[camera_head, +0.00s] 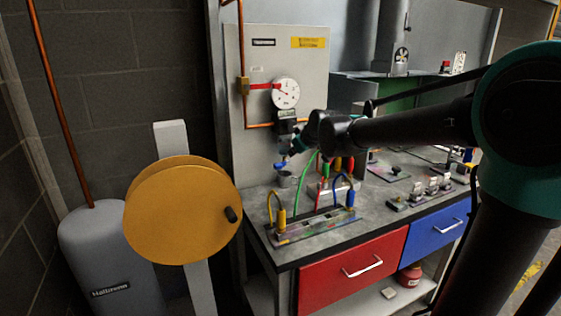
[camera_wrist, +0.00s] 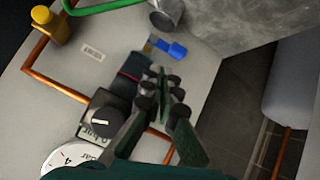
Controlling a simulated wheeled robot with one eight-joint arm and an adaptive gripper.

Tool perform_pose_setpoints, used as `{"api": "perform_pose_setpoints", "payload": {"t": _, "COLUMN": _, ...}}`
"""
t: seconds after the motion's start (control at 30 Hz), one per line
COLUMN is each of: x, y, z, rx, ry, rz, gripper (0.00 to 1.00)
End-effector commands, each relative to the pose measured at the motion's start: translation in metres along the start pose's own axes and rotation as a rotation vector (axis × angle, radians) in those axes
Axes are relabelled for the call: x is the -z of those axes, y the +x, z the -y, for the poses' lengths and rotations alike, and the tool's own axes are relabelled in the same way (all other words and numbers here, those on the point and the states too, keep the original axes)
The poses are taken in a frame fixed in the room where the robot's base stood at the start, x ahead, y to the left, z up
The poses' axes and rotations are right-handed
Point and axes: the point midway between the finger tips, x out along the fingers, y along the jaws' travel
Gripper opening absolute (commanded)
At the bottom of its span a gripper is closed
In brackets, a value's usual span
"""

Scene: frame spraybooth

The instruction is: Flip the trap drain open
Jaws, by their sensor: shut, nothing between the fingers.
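The blue drain lever (camera_wrist: 171,49) shows in the wrist view just beyond my fingertips, beside a small brassy fitting at the end of the dark regulator body (camera_wrist: 134,75). It also shows in the head view as a small blue piece (camera_head: 281,165) below the regulator, above a grey cup (camera_head: 285,179). My gripper (camera_wrist: 162,72) is shut and empty, its tips close to the lever with a small gap visible; contact cannot be told. In the head view my gripper (camera_head: 296,147) is small and dark in front of the panel, partly hidden by its own wrist.
A black knob (camera_wrist: 102,121), a gauge (camera_wrist: 70,160) and a copper pipe (camera_wrist: 55,81) surround the regulator. The cup (camera_wrist: 165,14) is close to the lever. Coloured cables stand on the bench (camera_head: 315,227). A yellow reel (camera_head: 180,210) stands at left.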

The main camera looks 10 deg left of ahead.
Motion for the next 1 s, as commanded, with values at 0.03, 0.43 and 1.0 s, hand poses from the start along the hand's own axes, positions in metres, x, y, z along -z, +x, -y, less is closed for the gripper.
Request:
{"api": "perform_pose_setpoints", "payload": {"t": 0.03, "x": 0.011, "y": -0.008, "z": 0.001, "rx": 0.014, "ry": 0.057, "rz": 0.016, "gripper": 0.0}}
{"api": "perform_pose_setpoints", "payload": {"t": 0.43, "x": 0.045, "y": -0.048, "z": 0.006, "rx": 0.063, "ry": 0.336, "rz": 0.105, "gripper": 0.0}}
{"api": "perform_pose_setpoints", "payload": {"t": 1.0, "x": 0.043, "y": -0.03, "z": 0.007, "rx": 0.063, "ry": 0.34, "rz": 0.106, "gripper": 0.0}}
